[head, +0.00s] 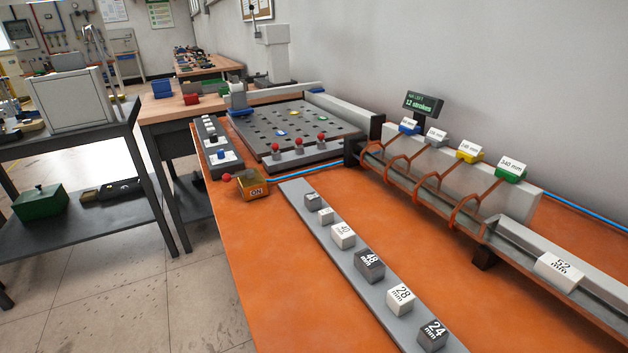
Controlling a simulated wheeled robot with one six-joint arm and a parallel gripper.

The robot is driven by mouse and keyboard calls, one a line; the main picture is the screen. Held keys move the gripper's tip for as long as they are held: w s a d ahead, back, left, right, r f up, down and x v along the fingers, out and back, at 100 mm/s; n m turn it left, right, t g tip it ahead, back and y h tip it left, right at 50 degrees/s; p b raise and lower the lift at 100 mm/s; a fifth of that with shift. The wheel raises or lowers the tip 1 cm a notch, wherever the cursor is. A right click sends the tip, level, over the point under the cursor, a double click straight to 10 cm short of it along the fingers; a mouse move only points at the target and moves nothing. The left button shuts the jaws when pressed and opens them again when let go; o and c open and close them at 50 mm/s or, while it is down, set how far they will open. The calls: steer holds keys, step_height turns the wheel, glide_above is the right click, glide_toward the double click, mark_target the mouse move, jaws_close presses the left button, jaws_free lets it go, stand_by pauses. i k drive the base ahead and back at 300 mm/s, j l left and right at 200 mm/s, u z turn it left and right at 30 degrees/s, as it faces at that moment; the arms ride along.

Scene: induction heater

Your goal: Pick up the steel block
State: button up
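A row of small blocks stands on a long grey strip (382,301) on the orange table. Dark grey, metal-looking blocks in it are the one marked 24 mm (432,336), the one marked 48 mm (370,266) and a small one at the far end (312,200). Between them are white blocks, such as the one marked 28 mm (400,299) and another (343,236). No label names steel, so I cannot tell which block it is. A white 52 mm block (559,272) sits in the channel at right. My gripper is out of view.
The heater channel with copper-coloured coils (466,212) and coloured tags runs along the right. A display (423,103) stands behind it. A yellow ON box (252,184), red-knobbed levers (299,147) and a perforated plate (290,125) are farther back. The orange table (255,262) is clear left of the strip.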

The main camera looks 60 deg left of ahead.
mark_target(313, 201)
steer(key=u, duration=1.55)
